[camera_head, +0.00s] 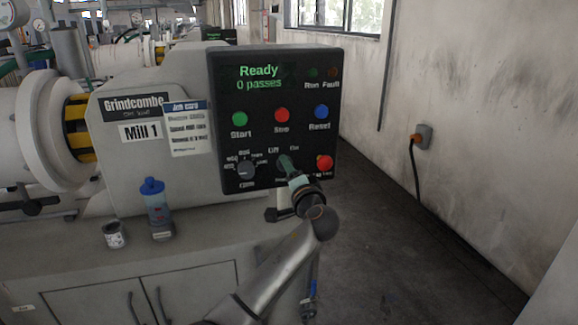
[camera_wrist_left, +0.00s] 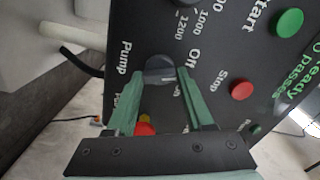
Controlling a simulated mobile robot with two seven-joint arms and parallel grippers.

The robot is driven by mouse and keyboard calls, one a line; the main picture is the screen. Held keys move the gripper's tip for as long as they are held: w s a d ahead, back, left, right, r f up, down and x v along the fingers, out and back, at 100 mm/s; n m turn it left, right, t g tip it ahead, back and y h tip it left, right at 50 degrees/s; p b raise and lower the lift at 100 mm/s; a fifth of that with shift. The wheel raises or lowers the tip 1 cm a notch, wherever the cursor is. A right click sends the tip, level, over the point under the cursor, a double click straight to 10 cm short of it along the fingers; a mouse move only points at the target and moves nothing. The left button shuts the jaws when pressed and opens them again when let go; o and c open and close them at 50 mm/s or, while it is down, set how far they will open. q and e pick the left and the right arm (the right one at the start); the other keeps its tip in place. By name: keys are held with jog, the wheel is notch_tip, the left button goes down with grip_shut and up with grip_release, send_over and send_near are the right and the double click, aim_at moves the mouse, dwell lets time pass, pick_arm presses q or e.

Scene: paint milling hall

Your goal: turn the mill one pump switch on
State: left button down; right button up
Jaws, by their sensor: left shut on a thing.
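The pump switch (camera_wrist_left: 158,66) is a dark round knob on the black control panel (camera_head: 222,85) of Mill 1. The word "Pump" stands beside it and "On" is lettered near it. My left gripper (camera_head: 286,165) is at the lower middle of the panel, and its green fingers (camera_wrist_left: 165,84) are shut on the knob in the left wrist view. In the head view the fingers hide the knob. I cannot tell surely which way the knob points. The display (camera_head: 259,78) reads "Ready, 0 passes". My right gripper is not in view.
A red stop button (camera_head: 324,162) sits close right of the gripper, and a speed knob (camera_head: 246,170) close left. Start (camera_head: 239,119), Stop (camera_head: 281,115) and Reset (camera_head: 321,111) buttons are above. A blue bottle (camera_head: 156,205) and a small can (camera_head: 114,236) stand on the bench. Floor at right is clear.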

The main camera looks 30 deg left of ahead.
pick_arm(q)
jog(key=shift+m+p, duration=4.6)
jog(key=shift+m, duration=0.5)
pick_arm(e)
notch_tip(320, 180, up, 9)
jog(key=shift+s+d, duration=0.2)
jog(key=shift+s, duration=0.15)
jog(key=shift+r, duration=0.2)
pick_arm(q)
jog(key=shift+c, duration=1.4)
grip_release()
jog(key=b+v, duration=0.1)
jog(key=v, duration=1.1)
jog(key=shift+s+d, duration=0.15)
jog(key=shift+d, duration=0.05)
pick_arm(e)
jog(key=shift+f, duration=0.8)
